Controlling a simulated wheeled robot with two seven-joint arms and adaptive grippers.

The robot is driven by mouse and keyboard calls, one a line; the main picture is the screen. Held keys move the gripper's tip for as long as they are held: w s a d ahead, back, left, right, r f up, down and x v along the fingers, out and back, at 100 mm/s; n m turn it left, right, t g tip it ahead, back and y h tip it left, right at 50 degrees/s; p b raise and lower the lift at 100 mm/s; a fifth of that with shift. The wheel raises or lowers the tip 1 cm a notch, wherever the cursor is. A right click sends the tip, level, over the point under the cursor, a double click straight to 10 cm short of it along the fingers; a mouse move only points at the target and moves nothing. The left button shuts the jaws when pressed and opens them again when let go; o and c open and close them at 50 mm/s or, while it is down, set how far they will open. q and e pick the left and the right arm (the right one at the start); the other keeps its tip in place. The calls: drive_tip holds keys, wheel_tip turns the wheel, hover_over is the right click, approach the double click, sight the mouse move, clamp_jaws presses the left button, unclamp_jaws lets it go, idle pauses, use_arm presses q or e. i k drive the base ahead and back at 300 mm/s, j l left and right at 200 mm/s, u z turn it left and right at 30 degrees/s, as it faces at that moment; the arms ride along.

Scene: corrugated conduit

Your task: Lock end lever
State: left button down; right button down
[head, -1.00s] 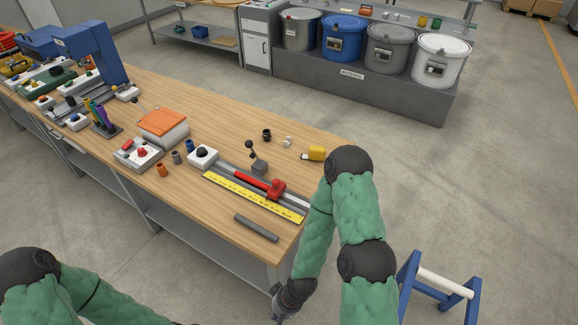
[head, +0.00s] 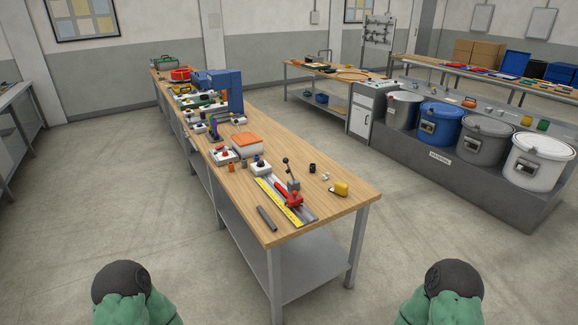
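The clamp fixture sits near the front end of the wooden workbench (head: 330,205) in the head view. It has a yellow ruler strip (head: 279,203) along its left side and a red clamp part (head: 293,198) on its rail. A lever with a black ball knob (head: 286,161) stands up at an angle from a grey block (head: 293,185) behind the red part. I cannot tell which part is the end lever. Neither gripper is in view; only the tops of my green arms show at the bottom edge, apart from the bench.
A dark grey bar (head: 267,218) lies left of the ruler. A yellow item (head: 341,189) and a black cup (head: 312,168) stand right of the fixture. White button boxes and an orange-topped box (head: 247,143) stand farther back. The floor around the bench's near end is clear.

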sight(285, 160)
drive_tip(key=k+l+z, duration=0.15)
drive_tip(key=i+j+z, duration=0.3)
drive_tip(key=z, duration=0.15)
drive_tip(key=i+j+z, duration=0.2)
drive_tip(key=j+z, duration=0.2)
drive_tip(key=i+j, duration=0.15)
drive_tip(key=j, duration=0.3)
drive_tip(key=i+j+z, duration=0.1)
drive_tip(key=j, duration=0.35)
drive_tip(key=i+j, duration=0.15)
drive_tip(key=j, duration=0.3)
drive_tip(key=i+j+z, duration=0.1)
drive_tip(key=j, duration=0.35)
drive_tip(key=i+j, duration=0.15)
drive_tip(key=j, duration=0.35)
